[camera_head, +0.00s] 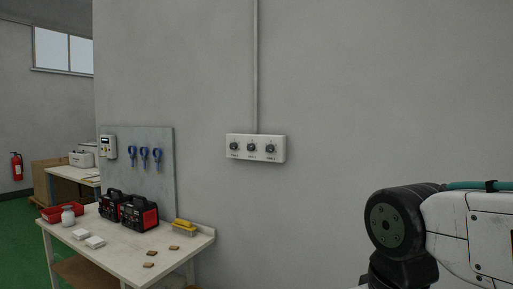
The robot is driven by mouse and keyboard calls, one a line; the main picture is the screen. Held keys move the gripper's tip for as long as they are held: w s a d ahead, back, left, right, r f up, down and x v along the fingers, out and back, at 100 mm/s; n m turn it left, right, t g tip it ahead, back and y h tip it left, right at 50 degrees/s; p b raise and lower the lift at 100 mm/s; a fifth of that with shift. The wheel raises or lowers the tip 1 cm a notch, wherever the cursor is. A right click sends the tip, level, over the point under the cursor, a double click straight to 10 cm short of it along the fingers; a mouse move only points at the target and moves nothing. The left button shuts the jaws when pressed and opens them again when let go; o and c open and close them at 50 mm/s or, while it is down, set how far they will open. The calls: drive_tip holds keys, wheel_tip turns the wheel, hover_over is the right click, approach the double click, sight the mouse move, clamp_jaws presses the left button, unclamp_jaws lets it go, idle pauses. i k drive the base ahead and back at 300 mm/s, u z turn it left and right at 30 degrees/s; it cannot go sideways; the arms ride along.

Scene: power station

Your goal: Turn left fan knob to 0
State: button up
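A white control box (256,157) is fixed on the grey wall and carries three dark round knobs in a row, each with a small label below it. The left knob (235,146) is the leftmost of the three. The middle knob (252,147) and the right knob (270,148) sit beside it. The knobs' settings and the label text are too small to read. Part of my white and black arm shows at the lower right, apart from the box. My gripper is not in view.
A white workbench (190,243) stands at the lower left, below the box. It holds red and black machines (139,214), a yellow-topped box (184,228) and small brown pieces. A grey board (168,175) with blue tools stands behind. The wall around the box is clear.

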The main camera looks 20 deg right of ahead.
sight(233, 145)
drive_tip(key=u, duration=1.35)
drive_tip(key=i, duration=2.15)
drive_tip(key=z, duration=2.8)
